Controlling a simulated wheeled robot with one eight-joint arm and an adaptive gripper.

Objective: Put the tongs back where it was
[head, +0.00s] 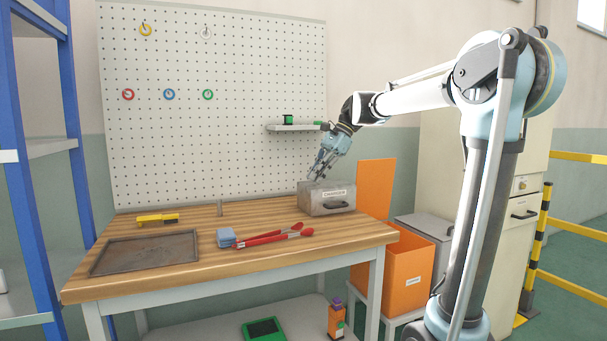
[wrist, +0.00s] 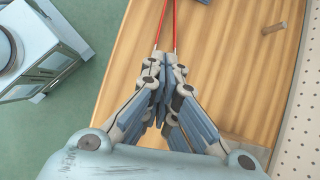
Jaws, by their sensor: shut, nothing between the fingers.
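The red tongs (head: 270,238) lie flat on the wooden workbench (head: 230,262), slanting to the right, with their left end close to a blue block (head: 226,237). In the wrist view two thin red lengths of the tongs (wrist: 176,27) show beyond my fingertips. My gripper (head: 314,176) is shut and empty. In the head view it appears over the grey drawer box (head: 326,199), apart from the tongs. In the wrist view my gripper (wrist: 165,62) points at the bench top, and its fingers cover part of it.
A pegboard (head: 210,130) with coloured rings and a small shelf (head: 293,127) stands behind the bench. A dark tray (head: 145,253) and a yellow tool (head: 157,218) lie at the left. A short peg (head: 219,208) stands at the back. Orange bins (head: 408,270) stand right of the bench.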

